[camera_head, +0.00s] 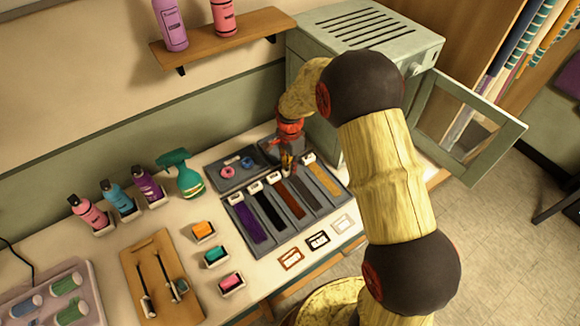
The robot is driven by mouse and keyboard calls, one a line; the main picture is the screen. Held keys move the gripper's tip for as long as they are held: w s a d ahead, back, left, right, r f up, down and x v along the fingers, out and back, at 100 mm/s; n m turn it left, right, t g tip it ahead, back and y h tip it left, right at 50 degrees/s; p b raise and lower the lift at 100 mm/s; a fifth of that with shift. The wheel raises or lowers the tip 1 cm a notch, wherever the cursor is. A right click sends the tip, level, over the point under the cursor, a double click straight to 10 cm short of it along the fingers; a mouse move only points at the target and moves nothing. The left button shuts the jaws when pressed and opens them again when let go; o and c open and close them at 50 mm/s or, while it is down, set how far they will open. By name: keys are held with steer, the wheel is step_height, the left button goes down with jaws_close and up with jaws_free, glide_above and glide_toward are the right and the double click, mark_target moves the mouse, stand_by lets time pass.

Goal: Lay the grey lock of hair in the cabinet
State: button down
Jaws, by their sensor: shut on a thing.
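The dark grey lock of hair (304,194) lies lengthwise in its slot of the grey tray (262,238), between a reddish-brown lock and a blond one. My gripper (287,168) points down at the lock's far end and hides its tag. It is shut on that end; the fingertips are small in view. The pale green cabinet (365,35) with a slotted top stands behind and to the right. Its glass-paned door (470,125) is swung open to the right. My arm covers most of the cabinet's front, so its inside is hidden.
Purple, black and reddish-brown locks share the tray. A green spray bottle (183,175), several bottles and small coloured blocks stand to the left. A wooden board (140,290) with tools lies at front left. A wall shelf (225,38) holds two bottles.

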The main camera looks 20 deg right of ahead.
steer(key=shift+f, duration=0.1)
steer(key=c, duration=2.1)
jaws_free()
steer(key=o, duration=0.4)
